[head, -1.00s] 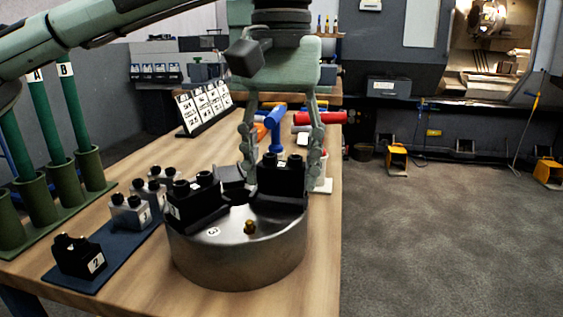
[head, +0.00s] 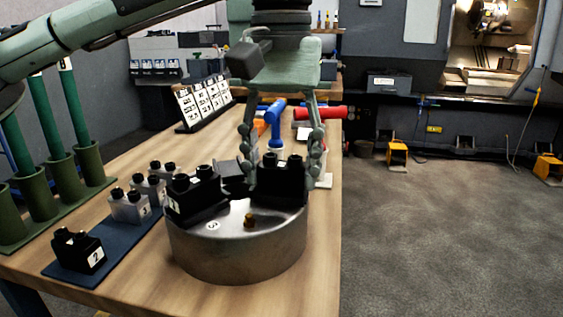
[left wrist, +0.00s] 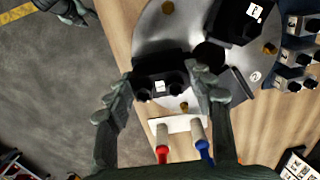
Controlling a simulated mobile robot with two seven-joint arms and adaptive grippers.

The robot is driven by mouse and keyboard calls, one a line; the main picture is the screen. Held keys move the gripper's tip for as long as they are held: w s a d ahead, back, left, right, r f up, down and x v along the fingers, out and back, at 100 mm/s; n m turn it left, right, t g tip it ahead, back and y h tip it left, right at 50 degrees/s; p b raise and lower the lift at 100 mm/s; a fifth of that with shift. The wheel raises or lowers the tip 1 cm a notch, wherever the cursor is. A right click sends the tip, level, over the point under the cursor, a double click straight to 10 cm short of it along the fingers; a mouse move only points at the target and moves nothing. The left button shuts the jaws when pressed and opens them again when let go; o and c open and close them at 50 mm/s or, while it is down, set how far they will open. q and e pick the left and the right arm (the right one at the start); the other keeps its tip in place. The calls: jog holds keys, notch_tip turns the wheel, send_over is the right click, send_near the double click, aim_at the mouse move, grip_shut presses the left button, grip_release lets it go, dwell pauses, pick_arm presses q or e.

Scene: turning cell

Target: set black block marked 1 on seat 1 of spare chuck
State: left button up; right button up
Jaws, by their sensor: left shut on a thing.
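The spare chuck (head: 235,262) is a round metal disc on the wooden bench, with a brass pin on its top face. My left gripper (head: 280,165) points down over its far right part and is shut on a black block (head: 281,185) with two dark studs. The block is upright at the chuck's top face; any small gap under it is hidden. The left wrist view shows this block (left wrist: 160,88) between the fingers, its small white mark too small to read. A second black block (head: 193,197) sits at the chuck's left. My right gripper (left wrist: 70,10) shows partly in the wrist view.
A blue mat (head: 125,245) on the left holds a black block marked 2 (head: 78,252) and several grey blocks. Green tubes (head: 62,180) stand at far left.

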pick_arm(q)
jog(key=shift+f, duration=0.15)
jog(key=o, duration=1.7)
notch_tip(320, 180, up, 12)
